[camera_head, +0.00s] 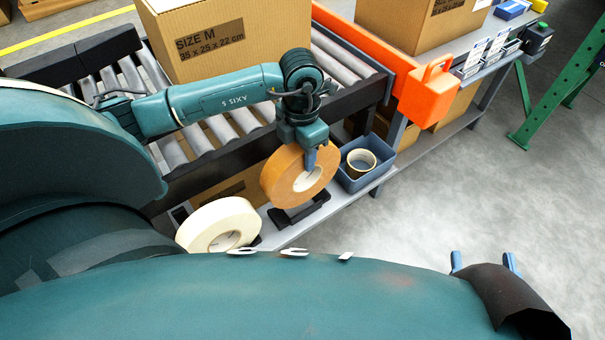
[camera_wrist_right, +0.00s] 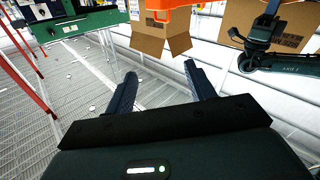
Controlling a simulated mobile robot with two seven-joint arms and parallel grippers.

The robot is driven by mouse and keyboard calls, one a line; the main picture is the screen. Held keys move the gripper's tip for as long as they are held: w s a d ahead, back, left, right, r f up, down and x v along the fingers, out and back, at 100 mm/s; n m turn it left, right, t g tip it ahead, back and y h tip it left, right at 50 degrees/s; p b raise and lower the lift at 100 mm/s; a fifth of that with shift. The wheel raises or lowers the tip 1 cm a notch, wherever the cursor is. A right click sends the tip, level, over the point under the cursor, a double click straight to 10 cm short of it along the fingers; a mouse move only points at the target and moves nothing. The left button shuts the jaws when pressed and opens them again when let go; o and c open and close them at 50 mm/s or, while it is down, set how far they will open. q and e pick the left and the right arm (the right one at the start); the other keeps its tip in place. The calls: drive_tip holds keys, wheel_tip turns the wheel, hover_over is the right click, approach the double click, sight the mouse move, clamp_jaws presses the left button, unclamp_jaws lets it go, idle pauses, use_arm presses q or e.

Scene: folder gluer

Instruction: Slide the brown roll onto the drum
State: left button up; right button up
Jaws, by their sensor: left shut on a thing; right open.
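The brown roll (camera_head: 279,177) is a wide tape roll with a pale core, facing the head camera. My left gripper (camera_head: 316,157) is shut on it at its upper right, by the core. The roll hangs upright above a black stand on the grey shelf; whether they touch I cannot tell. My right gripper (camera_head: 484,261) is open and empty, far to the right above the floor. Its two fingers also show apart in the right wrist view (camera_wrist_right: 163,90). I cannot make out the drum in either view.
A cream roll (camera_head: 222,226) leans at the shelf's left. A blue-grey bin (camera_head: 348,183) with a small roll in it stands right of the brown roll. Behind are a roller conveyor (camera_head: 345,62), a carton (camera_head: 215,55) and an orange part (camera_head: 425,92).

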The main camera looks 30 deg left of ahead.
use_arm(q)
drive_tip(key=s+d+r+p, duration=0.3)
drive_tip(key=d+r+p, duration=0.3)
drive_tip(key=d+r, duration=0.1)
drive_tip(key=shift+s+d+r+p, duration=0.2)
drive_tip(key=shift+d+r+p, duration=0.1)
drive_tip(key=shift+d, duration=0.4)
use_arm(e)
drive_tip(key=shift+s+d+r+m+g+h, duration=0.35)
drive_tip(key=shift+d+m+g+h, duration=0.25)
drive_tip(key=shift+g, duration=0.35)
drive_tip(key=shift+s+d+r+m+g+h, duration=0.35)
drive_tip(key=shift+m+g+h, duration=0.35)
drive_tip(key=shift+g, duration=0.25)
